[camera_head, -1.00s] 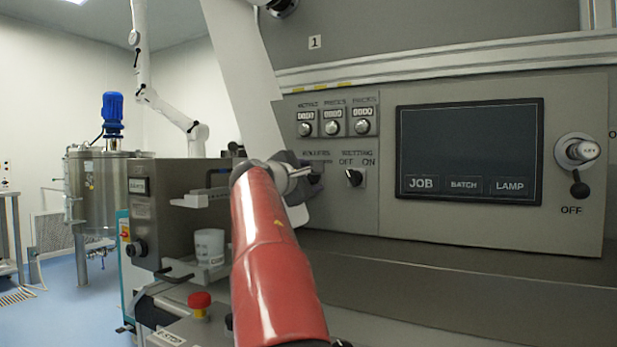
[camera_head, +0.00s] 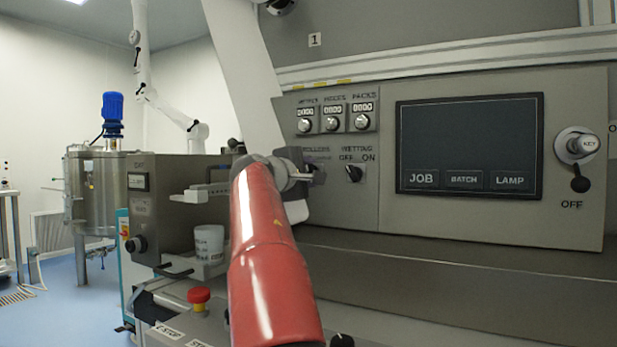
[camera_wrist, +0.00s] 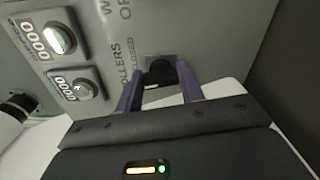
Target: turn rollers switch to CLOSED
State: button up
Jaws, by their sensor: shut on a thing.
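The rollers switch (camera_wrist: 160,70) is a black knob on a small square plate on the grey panel. In the wrist view the labels ROLLERS and CLOSED show beside it. My gripper (camera_wrist: 160,82) is shut on this knob, with its two purple-grey fingers on either side. The exact angle of the knob is hard to tell. In the head view my gripper (camera_head: 305,172) is at the panel under the ROLLERS label, and my red arm and hand hide most of the switch.
The wetting switch (camera_head: 354,173) is just right of my gripper. Counters with small knobs (camera_head: 333,123) sit above. A white cup (camera_head: 209,243) and a red stop button (camera_head: 199,296) are left of my arm.

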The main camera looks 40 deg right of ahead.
jog(key=shift+f+m+b, duration=0.15)
jog(key=shift+m+b, duration=0.4)
jog(key=shift+m, duration=1.4)
jog(key=shift+f+m+b, duration=0.1)
jog(key=shift+m+b, duration=0.45)
jog(key=shift+m, duration=1.4)
jog(key=o, duration=1)
jog(key=shift+a, duration=0.1)
jog(key=b+v, duration=0.3)
jog(key=v, duration=0.4)
jog(key=shift+a, duration=0.3)
